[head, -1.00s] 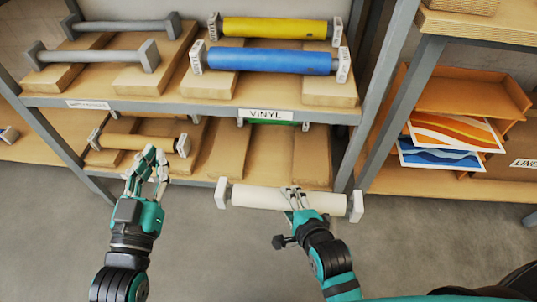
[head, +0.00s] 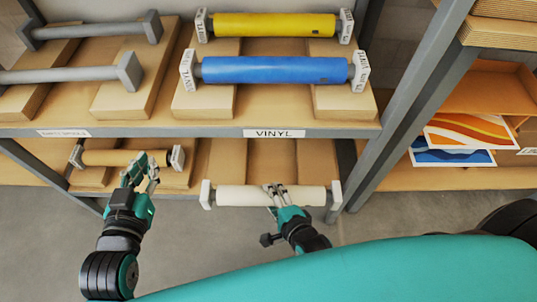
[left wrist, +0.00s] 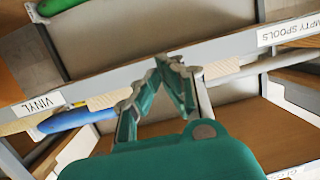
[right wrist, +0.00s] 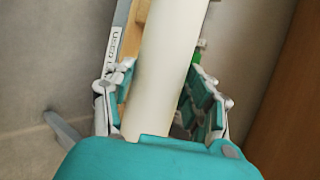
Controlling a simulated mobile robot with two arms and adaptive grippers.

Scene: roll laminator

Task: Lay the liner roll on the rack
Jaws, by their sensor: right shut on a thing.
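The liner roll (head: 238,196) is white with square pale end blocks. It also shows in the right wrist view (right wrist: 166,60). My right gripper (head: 274,192) is shut around its middle and holds it roughly level, in front of the rack's lower shelf. The grey-framed rack (head: 180,132) has wooden cradle boards on its shelves; cradle boards (head: 228,160) on the lower shelf show just behind the roll. My left gripper (head: 145,170) is empty, its fingertips nearly together in the left wrist view (left wrist: 170,66), in front of the tan roll.
Yellow (head: 275,25) and blue (head: 270,69) rolls lie on the upper shelf above the VINYL label. Grey empty spools (head: 60,75) lie to their left. A tan roll (head: 125,158) lies on the lower left shelf. A grey post (head: 405,110) stands right of the held roll.

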